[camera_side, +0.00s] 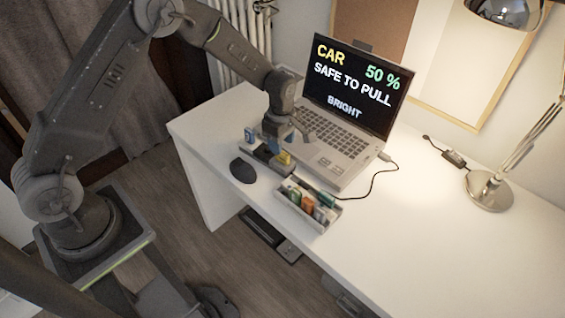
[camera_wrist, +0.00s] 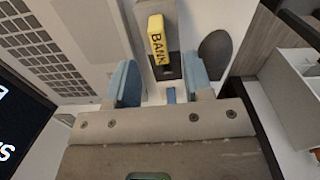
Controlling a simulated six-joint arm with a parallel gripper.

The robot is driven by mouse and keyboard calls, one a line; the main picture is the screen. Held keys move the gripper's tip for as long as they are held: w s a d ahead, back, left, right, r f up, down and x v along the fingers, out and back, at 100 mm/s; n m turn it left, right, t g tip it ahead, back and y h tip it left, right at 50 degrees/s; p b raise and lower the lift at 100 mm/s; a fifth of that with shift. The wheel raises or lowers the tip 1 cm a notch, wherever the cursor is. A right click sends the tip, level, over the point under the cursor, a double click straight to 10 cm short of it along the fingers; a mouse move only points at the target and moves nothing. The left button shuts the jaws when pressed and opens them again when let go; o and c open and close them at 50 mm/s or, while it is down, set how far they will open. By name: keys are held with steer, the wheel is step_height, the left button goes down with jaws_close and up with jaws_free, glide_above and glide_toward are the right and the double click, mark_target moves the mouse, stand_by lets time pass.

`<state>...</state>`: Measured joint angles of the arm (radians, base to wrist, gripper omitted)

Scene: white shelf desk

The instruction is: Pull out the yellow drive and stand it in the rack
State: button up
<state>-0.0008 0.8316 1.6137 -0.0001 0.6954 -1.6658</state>
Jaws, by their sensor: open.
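The yellow drive (camera_wrist: 157,40), marked BANK, stands in a dark holder (camera_side: 264,158) beside the laptop; it also shows in the side view (camera_side: 284,158). My gripper (camera_wrist: 161,62) is open, its two blue-padded fingers on either side of the yellow drive in the wrist view. I cannot tell whether either finger touches it. In the side view my gripper (camera_side: 285,136) is low over the holder.
The laptop (camera_side: 335,150) is open behind the holder; its screen (camera_side: 357,84) reads CAR, 50 %, SAFE TO PULL, BRIGHT. A dark mouse (camera_side: 243,171) lies in front of the holder. A cable (camera_side: 372,178) runs right from the laptop.

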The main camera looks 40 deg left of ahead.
mark_target(282, 159)
step_height(282, 159, down, 5)
steer(key=shift+d+r, duration=0.1)
steer(key=shift+d, duration=0.05)
steer(key=shift+c, duration=0.5)
jaws_close()
